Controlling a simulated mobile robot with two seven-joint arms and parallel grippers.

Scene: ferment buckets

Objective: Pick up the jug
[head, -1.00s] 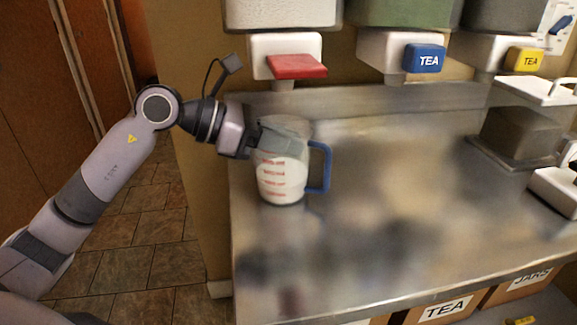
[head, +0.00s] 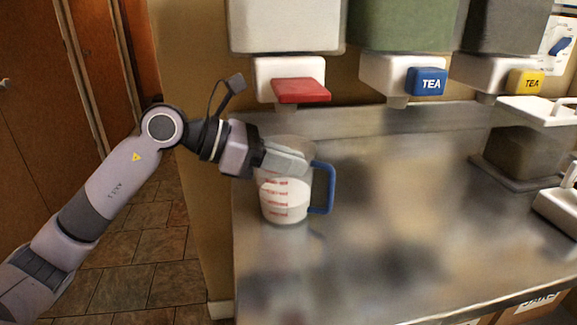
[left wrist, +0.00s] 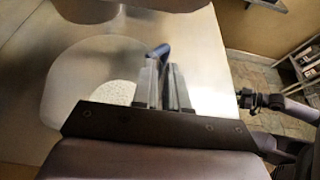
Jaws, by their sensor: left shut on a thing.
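The jug (head: 285,201) is clear, with red measuring marks, a blue handle on its right and a white content in its lower part. It is upright at the left end of the metal counter; I cannot tell whether its base touches the counter. My left gripper (head: 290,161) reaches it from the left and is shut on its upper part. In the left wrist view the fingers (left wrist: 165,88) are close together at the jug's side near the blue handle, with the jug (left wrist: 75,75) to their left. The fingers hide part of the jug. My right gripper is not in view.
The metal counter (head: 400,220) is clear to the right of the jug. Dispensers with a red tap (head: 301,91), a blue TEA tap (head: 427,82) and a yellow TEA tap (head: 526,82) hang above its back. A dark block (head: 525,150) stands at the right.

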